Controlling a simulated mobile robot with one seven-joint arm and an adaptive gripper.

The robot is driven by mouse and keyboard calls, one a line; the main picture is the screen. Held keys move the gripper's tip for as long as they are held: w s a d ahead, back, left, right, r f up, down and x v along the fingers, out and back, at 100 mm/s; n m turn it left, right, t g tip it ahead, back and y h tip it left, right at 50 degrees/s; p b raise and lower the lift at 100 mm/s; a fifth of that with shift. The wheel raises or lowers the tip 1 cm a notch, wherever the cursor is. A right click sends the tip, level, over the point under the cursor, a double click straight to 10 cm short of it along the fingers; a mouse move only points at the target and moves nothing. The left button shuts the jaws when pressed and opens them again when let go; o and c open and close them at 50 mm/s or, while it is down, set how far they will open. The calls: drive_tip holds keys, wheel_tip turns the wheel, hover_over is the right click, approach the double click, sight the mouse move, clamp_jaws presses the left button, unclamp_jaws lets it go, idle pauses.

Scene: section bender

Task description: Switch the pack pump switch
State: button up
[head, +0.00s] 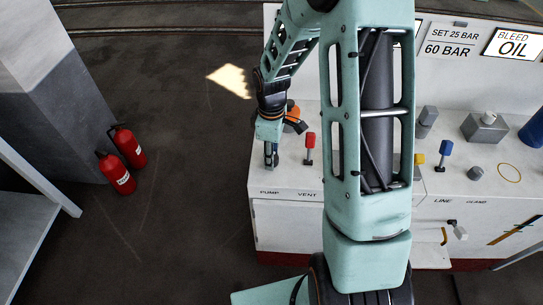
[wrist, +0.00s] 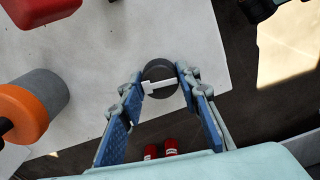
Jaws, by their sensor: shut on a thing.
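The pump switch is a dark round knob with a white pointer (wrist: 161,87), and it shows between my fingers in the wrist view. My gripper (head: 271,163) reaches down to the left end of the white bench top, just above the "PUMP" label (head: 269,192). In the wrist view the two blue-padded fingers of my gripper (wrist: 162,90) are shut on the sides of the knob. The white pointer lies nearly level, toward the left finger. In the head view the knob is hidden by the gripper.
Beside the gripper stand a red-topped lever (head: 310,147) by the "VENT" label and an orange-and-grey part (wrist: 35,100). My arm covers the bench middle. A blue-topped lever (head: 445,149) stands farther right. Two red extinguishers (head: 117,172) stand on the floor at left.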

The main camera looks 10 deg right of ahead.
drive_tip(key=m+b, duration=0.1)
drive_tip(key=m, duration=0.4)
drive_tip(key=m+b, duration=0.1)
drive_tip(key=m, duration=0.4)
idle(0.7)
drive_tip(key=o, duration=1.1)
wheel_tip(320, 180, up, 12)
drive_tip(key=shift+r, duration=0.1)
